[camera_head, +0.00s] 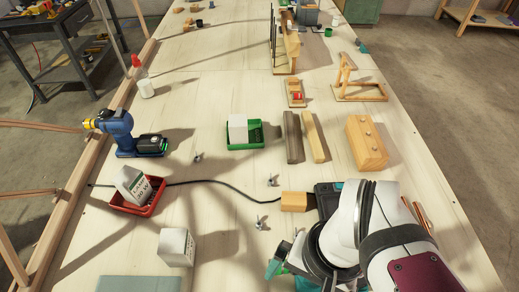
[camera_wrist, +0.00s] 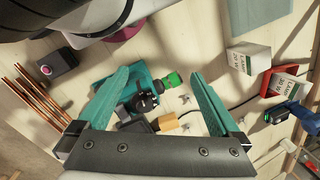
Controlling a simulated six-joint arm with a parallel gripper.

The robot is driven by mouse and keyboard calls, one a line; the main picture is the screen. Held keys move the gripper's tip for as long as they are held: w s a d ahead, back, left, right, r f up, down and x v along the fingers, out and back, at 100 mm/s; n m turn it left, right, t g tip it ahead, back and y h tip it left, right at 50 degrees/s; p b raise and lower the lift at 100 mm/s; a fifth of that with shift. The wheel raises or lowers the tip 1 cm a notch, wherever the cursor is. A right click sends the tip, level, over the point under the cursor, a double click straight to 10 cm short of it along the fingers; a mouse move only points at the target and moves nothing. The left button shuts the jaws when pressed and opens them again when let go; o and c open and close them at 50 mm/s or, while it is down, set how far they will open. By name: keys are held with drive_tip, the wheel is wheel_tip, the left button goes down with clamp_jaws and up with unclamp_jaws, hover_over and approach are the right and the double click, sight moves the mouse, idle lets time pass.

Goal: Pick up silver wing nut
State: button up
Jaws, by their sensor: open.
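Several small silver wing nuts lie apart on the pale wooden bench. In the head view, one wing nut (camera_head: 261,222) is nearest my gripper, a second wing nut (camera_head: 270,180) lies just beyond the black cable, and a third wing nut (camera_head: 197,156) lies farther left. In the wrist view, two small silver wing nuts show, one (camera_wrist: 184,99) right of the teal tool and one (camera_wrist: 185,127) by the wooden block.
A wooden block (camera_head: 294,201) and black cable (camera_head: 225,184) lie near the wing nuts. A red tray (camera_head: 150,208), white box (camera_head: 176,247), green tray (camera_head: 259,145) and blue drill (camera_head: 117,130) stand around. A teal tool (camera_wrist: 130,92) and copper rods (camera_wrist: 38,92) lie below my gripper.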

sight(297, 229)
drive_tip(key=shift+c, duration=0.2)
drive_tip(key=c, duration=0.8)
drive_tip(key=w+n, duration=0.1)
drive_tip(key=w, duration=0.2)
drive_tip(key=w+d+n, duration=0.1)
drive_tip(key=w, duration=0.2)
drive_tip(key=w+d+f+n, duration=0.1)
drive_tip(key=w, duration=0.2)
drive_tip(key=shift+h, duration=0.4)
drive_tip(key=w+d+f+n+h, duration=0.15)
drive_tip(key=w+f+n, duration=0.3)
drive_tip(key=w, duration=0.45)
drive_tip(key=shift+m+y, duration=0.25)
drive_tip(key=shift+m, duration=0.2)
drive_tip(key=f, duration=1.6)
drive_tip(key=shift+w+d, duration=0.3)
drive_tip(key=shift+d, duration=0.1)
